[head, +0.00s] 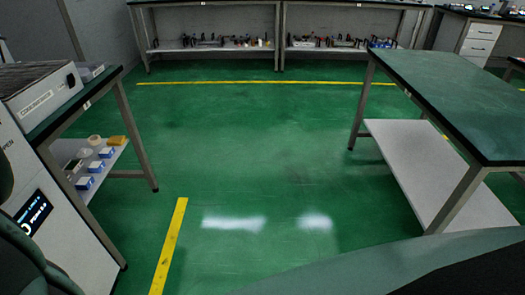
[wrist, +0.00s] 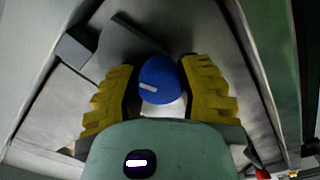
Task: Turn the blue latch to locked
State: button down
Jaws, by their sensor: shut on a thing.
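The blue latch (wrist: 158,79) is a round blue knob with a white bar mark, at the middle of the wrist view. The mark is slightly tilted from level in the picture. My gripper (wrist: 159,88) has yellow ribbed fingers with dark pads, one on each side of the latch, and is shut on it. The part of the latch nearest the palm is hard to make out. Neither the latch nor my gripper can be made out in the head view.
A dark grey block (wrist: 75,49) stands left of the latch in the wrist view. In the head view, a green-topped bench (head: 455,95) stands right, and a white cabinet (head: 40,215) with a lit display stands left. The green floor (head: 260,150) between is clear.

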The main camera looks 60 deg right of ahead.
jog(key=shift+n, duration=0.5)
jog(key=c, duration=0.5)
grip_release()
jog(key=shift+a, duration=0.1)
jog(key=v, duration=1.2)
